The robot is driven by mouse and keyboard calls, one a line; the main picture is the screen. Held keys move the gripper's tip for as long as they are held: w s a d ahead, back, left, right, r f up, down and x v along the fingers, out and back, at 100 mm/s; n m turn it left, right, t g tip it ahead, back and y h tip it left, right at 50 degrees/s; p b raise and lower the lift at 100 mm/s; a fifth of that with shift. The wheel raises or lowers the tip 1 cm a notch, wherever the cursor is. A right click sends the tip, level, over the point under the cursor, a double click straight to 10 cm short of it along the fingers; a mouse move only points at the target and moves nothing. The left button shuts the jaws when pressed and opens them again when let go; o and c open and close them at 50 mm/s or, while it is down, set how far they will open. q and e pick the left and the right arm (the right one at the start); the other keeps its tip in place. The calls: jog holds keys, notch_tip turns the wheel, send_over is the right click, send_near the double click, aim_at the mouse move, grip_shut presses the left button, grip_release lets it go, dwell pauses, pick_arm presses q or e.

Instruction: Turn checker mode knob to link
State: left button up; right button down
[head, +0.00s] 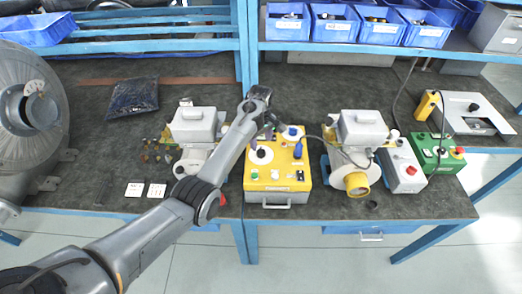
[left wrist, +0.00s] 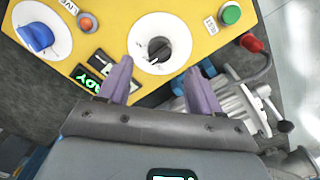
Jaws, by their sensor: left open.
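The yellow checker box (head: 270,186) sits on the dark bench in the middle of the head view. A black knob (head: 261,153) on a round white dial is on its top left; the knob (left wrist: 159,49) also shows in the left wrist view, with a pale pointer line. The dial's markings are too small to read. My left gripper (head: 268,132) is over the back of the box; in the left wrist view its two purple fingers (left wrist: 160,85) are spread and empty. Their tips are near the dial's edge, apart from the knob. My right gripper is not in view.
The box top also carries a blue handle (left wrist: 35,36), an orange button (left wrist: 86,22), a green button (left wrist: 231,13) and a lit display (left wrist: 90,80). Grey-cased blowers (head: 362,130) (head: 194,124) stand either side. A green box (head: 436,153) is farther right.

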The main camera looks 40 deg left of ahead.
aim_at(261, 150)
pick_arm(q)
jog(key=shift+f+b, duration=0.35)
jog(key=shift+f, duration=2.55)
jog(key=shift+c, duration=0.3)
jog(key=c, duration=1)
